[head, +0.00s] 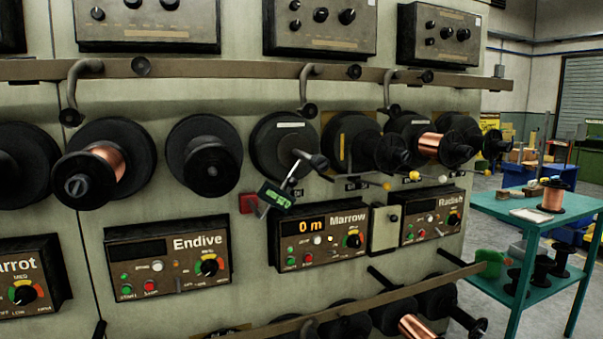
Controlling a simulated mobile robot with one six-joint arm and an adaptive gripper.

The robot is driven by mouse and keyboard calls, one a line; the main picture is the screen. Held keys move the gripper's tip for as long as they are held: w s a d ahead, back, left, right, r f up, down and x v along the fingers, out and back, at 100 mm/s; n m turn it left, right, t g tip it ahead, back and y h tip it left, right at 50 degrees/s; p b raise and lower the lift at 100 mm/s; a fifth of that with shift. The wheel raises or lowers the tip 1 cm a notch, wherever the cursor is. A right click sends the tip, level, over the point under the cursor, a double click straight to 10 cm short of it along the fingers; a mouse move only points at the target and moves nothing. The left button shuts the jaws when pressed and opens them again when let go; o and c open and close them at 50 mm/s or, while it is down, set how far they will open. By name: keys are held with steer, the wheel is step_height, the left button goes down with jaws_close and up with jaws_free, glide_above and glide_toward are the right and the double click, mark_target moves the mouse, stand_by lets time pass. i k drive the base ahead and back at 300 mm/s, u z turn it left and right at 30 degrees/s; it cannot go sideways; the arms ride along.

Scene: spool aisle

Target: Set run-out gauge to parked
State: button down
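The likely run-out gauge is a small dark device with a green-lit face (275,195), on a thin pale arm in front of the Marrow station. It hangs tilted beside a red block (248,203). I cannot read its face or tell its setting. The arm runs up towards a black knob-ended rod (312,160) in front of the black Marrow flange (284,147). Below, the Marrow control panel (322,234) shows "0 m" in orange. My gripper is not in this view.
Endive (168,258) and Radish (432,216) panels flank Marrow. Spools with copper wire (105,165) and empty black ones line the wall. A long rail (230,69) with hooks crosses above. Thin rods with yellow tips (415,176) jut out. A teal table (500,205) stands right.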

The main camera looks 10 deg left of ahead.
mark_target(270, 193)
steer(key=z, duration=1.7)
steer(key=i, duration=0.35)
steer(key=u, duration=2.15)
